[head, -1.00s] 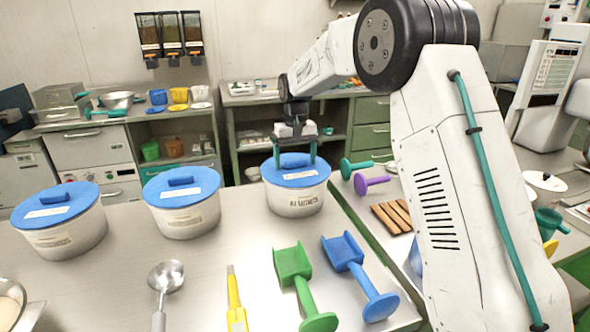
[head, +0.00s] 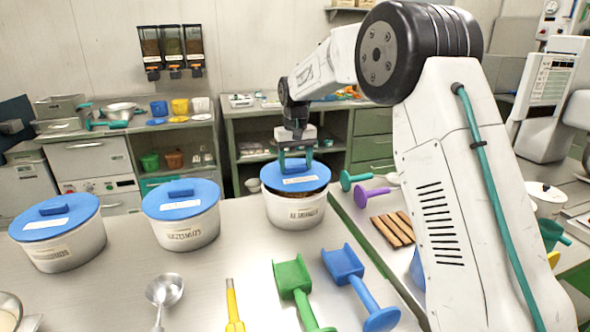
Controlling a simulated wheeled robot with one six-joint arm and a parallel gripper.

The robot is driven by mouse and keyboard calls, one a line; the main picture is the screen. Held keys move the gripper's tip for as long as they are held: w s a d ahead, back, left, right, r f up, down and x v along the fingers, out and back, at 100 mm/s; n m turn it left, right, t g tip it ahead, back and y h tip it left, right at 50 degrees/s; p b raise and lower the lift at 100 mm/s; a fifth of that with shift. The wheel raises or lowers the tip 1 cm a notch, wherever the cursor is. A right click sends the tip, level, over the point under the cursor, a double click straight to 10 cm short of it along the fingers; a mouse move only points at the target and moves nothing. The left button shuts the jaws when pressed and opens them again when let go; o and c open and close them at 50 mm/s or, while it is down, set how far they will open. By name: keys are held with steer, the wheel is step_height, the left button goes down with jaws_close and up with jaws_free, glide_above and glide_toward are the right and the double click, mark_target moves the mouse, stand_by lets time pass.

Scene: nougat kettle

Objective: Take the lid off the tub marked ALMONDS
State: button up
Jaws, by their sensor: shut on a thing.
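Three white tubs with blue lids stand in a row on the steel table. The right tub (head: 296,211) has a blurred front label that seems to start with A. Its blue lid (head: 312,181) is raised a little, and dark brown contents show in a gap under its front and right edge. My gripper (head: 297,168) is shut on the handle of this lid from above. The middle tub (head: 187,232), whose label looks like HAZELNUTS, and the left tub (head: 65,251), with a blurred label, are both covered by their lids.
A metal scoop (head: 164,290), a yellow-handled tool (head: 233,305), a green scoop (head: 294,279) and a blue scoop (head: 345,266) lie in front of the tubs. A wooden slatted rack (head: 393,228) and teal and purple scoops lie right of the table's green edge.

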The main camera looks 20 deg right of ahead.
steer(key=shift+r, duration=0.65)
steer(key=s+r, duration=0.4)
steer(key=s, duration=1.2)
steer(key=shift+r, duration=0.15)
